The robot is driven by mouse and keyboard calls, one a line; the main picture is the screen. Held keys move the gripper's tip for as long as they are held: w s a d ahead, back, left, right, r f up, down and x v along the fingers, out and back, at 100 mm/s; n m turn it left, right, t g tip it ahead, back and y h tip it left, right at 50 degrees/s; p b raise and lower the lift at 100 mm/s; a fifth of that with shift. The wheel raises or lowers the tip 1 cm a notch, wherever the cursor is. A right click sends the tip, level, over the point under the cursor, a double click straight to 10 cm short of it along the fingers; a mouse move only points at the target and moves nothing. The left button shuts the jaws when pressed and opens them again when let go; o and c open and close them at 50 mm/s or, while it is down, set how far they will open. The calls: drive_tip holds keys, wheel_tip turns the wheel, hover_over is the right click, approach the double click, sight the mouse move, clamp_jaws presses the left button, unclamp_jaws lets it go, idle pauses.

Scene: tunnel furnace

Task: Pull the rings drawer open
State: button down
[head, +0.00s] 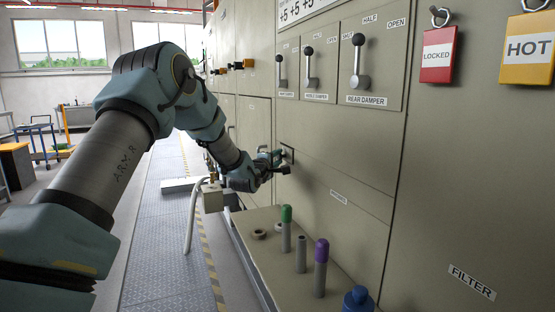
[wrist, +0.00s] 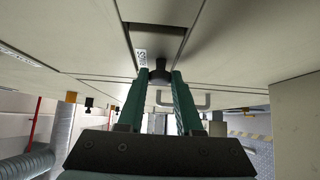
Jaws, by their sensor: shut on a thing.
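No drawer visibly stands out from the panel.
A ledge (head: 262,277) below holds a green-topped rod (head: 286,232), a purple-topped rod (head: 320,275), a grey rod (head: 301,255), a blue-topped item (head: 357,300) and loose rings (head: 259,234). Damper levers (head: 358,62) are above. A U-shaped handle (wrist: 185,106) is near the fingers.

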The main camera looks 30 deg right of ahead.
idle(0.3)
drive_tip(key=w+a+b, duration=0.1)
drive_tip(key=a+b, duration=0.2)
drive_tip(key=a, duration=0.9)
drive_tip(key=shift+w+a, duration=0.25)
drive_tip(key=shift+a, duration=0.1)
drive_tip(key=c, duration=0.6)
unclamp_jaws()
drive_tip(key=b+v, duration=0.2)
drive_tip(key=v, duration=0.8)
drive_tip(key=shift+s+a+b, duration=0.25)
drive_tip(key=shift+a+b, duration=0.05)
drive_tip(key=shift+b, duration=0.1)
